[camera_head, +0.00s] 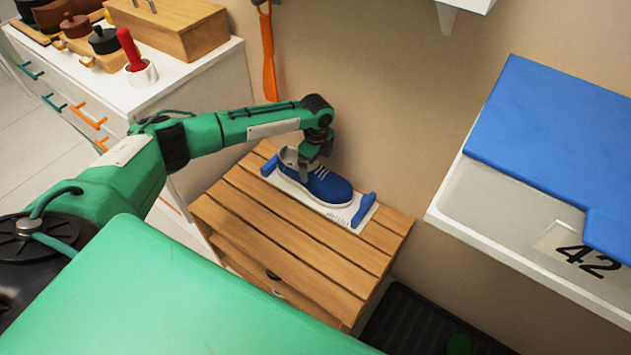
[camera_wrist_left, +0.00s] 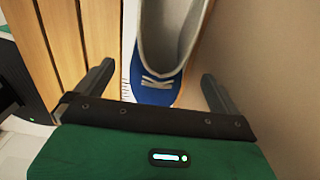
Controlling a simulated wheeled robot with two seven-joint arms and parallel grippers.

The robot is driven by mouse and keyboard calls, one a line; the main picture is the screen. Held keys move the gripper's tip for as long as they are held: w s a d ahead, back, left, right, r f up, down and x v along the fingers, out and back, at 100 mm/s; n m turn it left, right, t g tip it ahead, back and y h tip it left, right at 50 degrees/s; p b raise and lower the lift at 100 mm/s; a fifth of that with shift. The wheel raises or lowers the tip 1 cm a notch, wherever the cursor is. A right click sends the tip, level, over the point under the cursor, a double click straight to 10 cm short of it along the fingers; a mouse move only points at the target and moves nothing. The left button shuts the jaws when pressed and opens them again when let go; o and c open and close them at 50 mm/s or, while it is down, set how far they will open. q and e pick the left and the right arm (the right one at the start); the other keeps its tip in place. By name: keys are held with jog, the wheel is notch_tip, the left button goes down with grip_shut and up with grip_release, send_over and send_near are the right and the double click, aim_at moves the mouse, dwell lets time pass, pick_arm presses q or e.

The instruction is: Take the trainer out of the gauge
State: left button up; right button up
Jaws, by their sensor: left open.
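The gauge has a blue stop at each end. My left gripper (camera_head: 309,168) is over the heel half of the trainer in the head view. In the left wrist view the trainer (camera_wrist_left: 160,85) shows between the two fingers of my left gripper (camera_wrist_left: 158,90), which are apart with gaps on both sides. Whether a finger touches the trainer I cannot tell. My right gripper is not in view.
The wooden bench (camera_head: 265,228) stands against the wall. A white drawer unit with pots and a wooden box (camera_head: 170,28) is at the left. An orange shoehorn (camera_head: 268,55) hangs behind. A white shelf with a blue-lidded box (camera_head: 555,130) marked 42 juts out at the right. A dark tray (camera_head: 420,325) lies below.

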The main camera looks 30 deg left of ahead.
aim_at(325, 187)
pick_arm(q)
jog(key=f, duration=0.2)
jog(key=f+b, duration=0.1)
jog(key=f, duration=0.2)
jog(key=shift+w+a+f, duration=0.15)
jog(key=shift+a+f, duration=0.05)
jog(key=shift+f, duration=0.4)
jog(key=c, duration=1.1)
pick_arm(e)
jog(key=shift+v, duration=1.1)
